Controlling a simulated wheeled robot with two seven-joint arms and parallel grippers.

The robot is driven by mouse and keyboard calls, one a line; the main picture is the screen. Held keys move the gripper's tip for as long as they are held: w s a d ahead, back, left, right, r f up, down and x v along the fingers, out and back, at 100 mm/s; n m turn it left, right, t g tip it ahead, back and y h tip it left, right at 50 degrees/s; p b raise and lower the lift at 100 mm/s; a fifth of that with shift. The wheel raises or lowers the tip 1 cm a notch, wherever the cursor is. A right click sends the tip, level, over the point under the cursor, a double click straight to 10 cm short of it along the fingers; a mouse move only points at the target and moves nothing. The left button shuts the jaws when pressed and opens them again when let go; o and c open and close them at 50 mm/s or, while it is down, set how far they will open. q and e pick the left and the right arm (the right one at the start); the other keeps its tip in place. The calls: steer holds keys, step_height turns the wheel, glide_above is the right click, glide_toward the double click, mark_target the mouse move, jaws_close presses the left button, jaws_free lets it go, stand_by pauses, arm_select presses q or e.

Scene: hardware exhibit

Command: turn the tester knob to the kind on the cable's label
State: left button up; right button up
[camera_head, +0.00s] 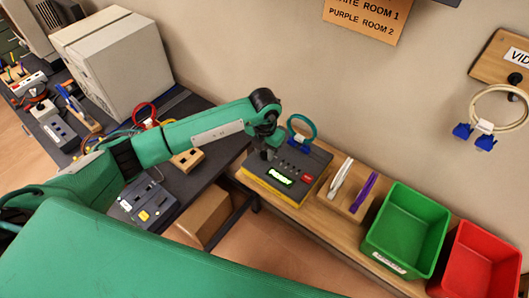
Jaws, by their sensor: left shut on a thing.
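The tester (318,165) is a dark grey box on a yellow base, on the wooden bench. It has a lit green display, a red button and a row of small marks. My left gripper (268,154) points down at the tester's upper left corner and is shut on what seems to be the knob, which it hides. The knob's setting cannot be read. A coiled teal cable (314,132) with a small pale label stands just behind the tester; the label is too small to read. My right gripper is not in view.
Right of the tester are a wooden holder (345,203) with a white and a purple piece, a green bin (400,232) and a red bin (480,262). A cream cable with blue plugs (486,143) hangs on the wall. A dark table (212,178) with devices stands left.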

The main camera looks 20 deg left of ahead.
mark_target(265, 151)
arm_select(q)
steer(key=n+b, duration=0.2)
steer(key=n, duration=0.2)
steer(key=shift+f+n, duration=0.1)
steer(key=shift+n, duration=0.2)
steer(key=n+b, duration=0.1)
steer(key=n, duration=0.2)
steer(key=shift+n+b, duration=0.4)
steer(key=n+b, duration=0.1)
steer(key=n, duration=0.7)
steer(key=shift+b, duration=0.3)
steer(key=shift+n, duration=0.4)
steer(key=o, duration=1)
steer(key=shift+r+b, duration=1.55)
steer(key=shift+r, duration=5.45)
